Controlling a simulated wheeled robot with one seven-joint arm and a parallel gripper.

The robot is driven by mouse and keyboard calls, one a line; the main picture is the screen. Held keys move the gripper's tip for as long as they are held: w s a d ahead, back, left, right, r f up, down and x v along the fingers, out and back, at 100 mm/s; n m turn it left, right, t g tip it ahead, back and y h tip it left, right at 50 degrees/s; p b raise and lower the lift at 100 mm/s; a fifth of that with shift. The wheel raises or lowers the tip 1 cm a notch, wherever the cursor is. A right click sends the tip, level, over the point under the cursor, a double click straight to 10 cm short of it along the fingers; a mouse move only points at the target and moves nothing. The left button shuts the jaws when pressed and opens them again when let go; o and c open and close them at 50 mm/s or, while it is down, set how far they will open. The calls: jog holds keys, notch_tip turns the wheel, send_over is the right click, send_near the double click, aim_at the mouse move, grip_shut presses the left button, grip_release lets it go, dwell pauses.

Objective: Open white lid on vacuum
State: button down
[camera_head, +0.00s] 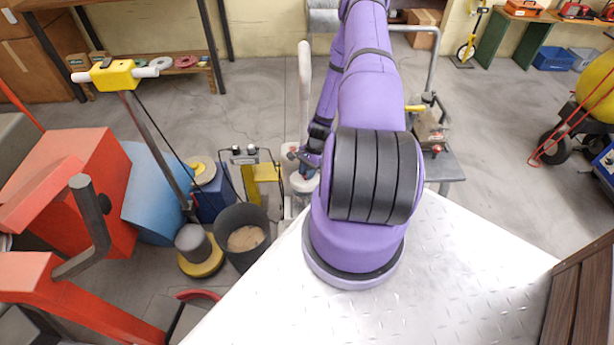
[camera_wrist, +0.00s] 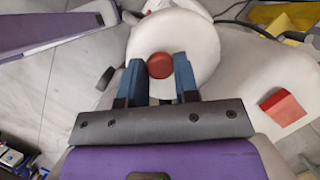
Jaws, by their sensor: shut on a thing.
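The vacuum's white lid (camera_wrist: 205,42) is a round disc at the top middle of the wrist view, with a round red knob (camera_wrist: 160,65) on it. My gripper (camera_wrist: 159,70) has one blue finger on each side of the knob and is shut on it. The white vacuum body (camera_wrist: 240,75) shows to the right of the lid, with a red block-like part (camera_wrist: 283,107). In the head view, my gripper (camera_head: 306,164) is at the small white vacuum (camera_head: 297,203), which my arm partly hides. I cannot tell whether the lid is raised.
Left of the vacuum stand a dark bucket (camera_head: 243,238), a yellow-based floor machine (camera_head: 200,255) and a red machine (camera_head: 95,185). A metal-framed cart (camera_head: 447,165) is close on the right. A tread-plate surface (camera_head: 470,265) lies in front. Open floor extends farther right.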

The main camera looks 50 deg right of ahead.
jog(key=shift+w+d+r, duration=0.3)
jog(key=shift+w+d, duration=0.2)
jog(key=shift+w, duration=0.05)
jog(key=shift+w+d+r, duration=0.3)
jog(key=shift+w+d, duration=0.15)
jog(key=shift+w, duration=0.05)
jog(key=c, duration=0.9)
grip_release()
jog(key=shift+a+f, duration=0.1)
jog(key=shift+o, duration=0.2)
jog(key=shift+s, duration=0.1)
jog(key=shift+r, duration=0.25)
jog(key=v, duration=1)
jog(key=shift+r, duration=0.15)
